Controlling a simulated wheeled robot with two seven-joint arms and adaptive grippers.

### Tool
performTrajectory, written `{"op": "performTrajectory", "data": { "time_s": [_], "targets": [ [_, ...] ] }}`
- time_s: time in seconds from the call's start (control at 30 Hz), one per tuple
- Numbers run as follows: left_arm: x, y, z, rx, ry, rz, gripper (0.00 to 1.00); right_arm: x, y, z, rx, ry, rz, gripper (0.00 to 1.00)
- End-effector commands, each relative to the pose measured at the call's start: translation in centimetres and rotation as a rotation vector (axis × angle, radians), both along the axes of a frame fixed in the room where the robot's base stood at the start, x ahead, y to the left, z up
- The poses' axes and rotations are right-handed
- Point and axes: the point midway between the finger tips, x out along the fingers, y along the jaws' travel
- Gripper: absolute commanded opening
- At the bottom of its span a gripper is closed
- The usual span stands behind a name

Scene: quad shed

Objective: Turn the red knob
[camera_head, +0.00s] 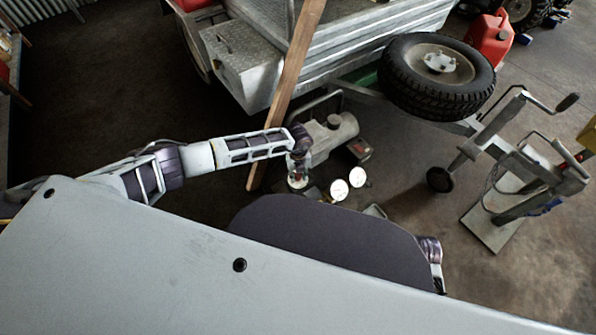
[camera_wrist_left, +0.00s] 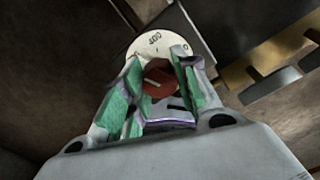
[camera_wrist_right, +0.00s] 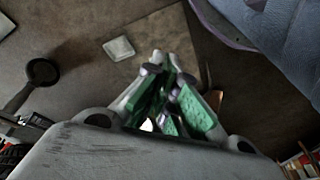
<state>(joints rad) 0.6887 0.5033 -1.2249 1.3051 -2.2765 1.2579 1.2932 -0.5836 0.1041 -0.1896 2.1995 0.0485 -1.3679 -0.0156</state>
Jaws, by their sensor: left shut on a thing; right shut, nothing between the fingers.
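The red knob (camera_wrist_left: 158,82) shows in the left wrist view, in front of a round white dial (camera_wrist_left: 152,43) with numbers on it. My left gripper (camera_wrist_left: 158,66) is shut on the knob, with a green-padded finger on each side. My right gripper (camera_wrist_right: 170,75) is shut and empty above the floor in the right wrist view. In the head view its fingers are hidden behind my own body.
A wooden plank (camera_head: 288,85) leans by my left forearm. A grey tank-shaped machine (camera_head: 333,133) stands beyond the left gripper, near a metal trailer (camera_head: 245,65) and a spare wheel (camera_head: 437,75). A crank stand (camera_head: 500,200) is at the right. Bare floor shows between.

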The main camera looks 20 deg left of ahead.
Motion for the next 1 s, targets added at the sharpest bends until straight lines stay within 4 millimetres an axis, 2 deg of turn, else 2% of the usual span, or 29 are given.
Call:
{"op": "performTrajectory", "data": {
  "time_s": [0.3,0.77,0.8,0.97,1.0],
  "targets": [
    [0.0,0.0,0.1,0.001,0.001,0.116,0.06,-0.3,-0.3,-1.4,-0.014,0.028,-0.002,0.0],
    [0.1,0.0,0.0,0.001,-0.001,0.133,0.06,-0.3,-0.4,-1.7,-0.016,0.031,-0.003,0.0],
    [0.1,0.0,0.0,0.001,-0.001,0.133,0.32,-0.3,-0.4,-1.7,-0.016,0.031,-0.003,0.0],
    [0.1,0.0,0.0,0.001,-0.001,0.133,0.52,-0.3,-0.4,-1.7,-0.016,0.031,-0.003,0.0],
    [0.0,0.0,0.0,0.001,-0.001,0.133,0.53,-0.3,-0.4,-1.7,-0.016,0.031,-0.003,0.0]
  ]
}}
